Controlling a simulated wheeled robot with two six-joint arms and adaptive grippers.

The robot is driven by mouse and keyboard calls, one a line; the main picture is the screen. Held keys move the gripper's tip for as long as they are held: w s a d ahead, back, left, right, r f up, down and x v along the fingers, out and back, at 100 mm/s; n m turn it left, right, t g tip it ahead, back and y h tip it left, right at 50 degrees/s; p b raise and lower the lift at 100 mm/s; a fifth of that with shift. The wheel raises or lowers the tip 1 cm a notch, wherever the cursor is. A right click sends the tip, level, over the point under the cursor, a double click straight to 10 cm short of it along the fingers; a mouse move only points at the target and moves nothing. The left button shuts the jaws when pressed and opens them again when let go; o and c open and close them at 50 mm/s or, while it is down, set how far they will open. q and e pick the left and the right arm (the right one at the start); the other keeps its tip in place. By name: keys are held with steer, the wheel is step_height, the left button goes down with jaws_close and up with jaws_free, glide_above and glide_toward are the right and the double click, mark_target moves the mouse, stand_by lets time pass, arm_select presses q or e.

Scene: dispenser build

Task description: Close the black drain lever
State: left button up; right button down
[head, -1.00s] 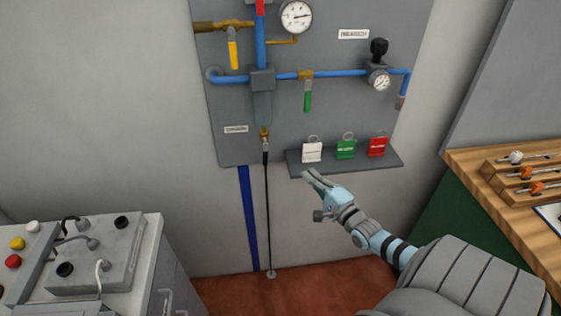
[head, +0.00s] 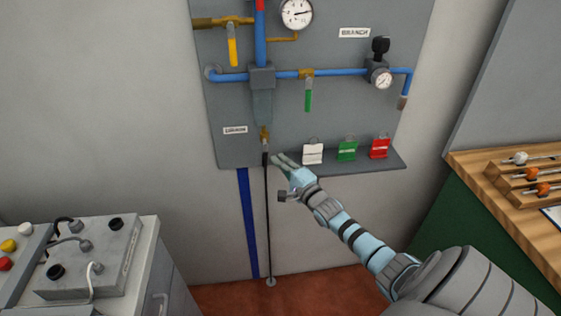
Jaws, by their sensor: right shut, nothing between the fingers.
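The black drain lever (head: 265,157) hangs down below a brass drain valve (head: 264,134) under the grey filter bowl (head: 263,105) on the wall panel. A thin dark line runs from there down to the floor. My right gripper (head: 280,160) is shut and empty, its fingertips just right of the lever. I cannot tell whether they touch it. My left gripper is not in view.
Blue pipes with a green lever (head: 308,97) and a yellow lever (head: 233,49) are above. A wooden bench (head: 470,163) stands at right.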

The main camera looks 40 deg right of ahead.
steer(key=shift+f, duration=0.15)
steer(key=shift+w+a+f+m+b, duration=0.1)
steer(key=shift+a+m+b, duration=0.05)
steer(key=shift+m+b, duration=0.3)
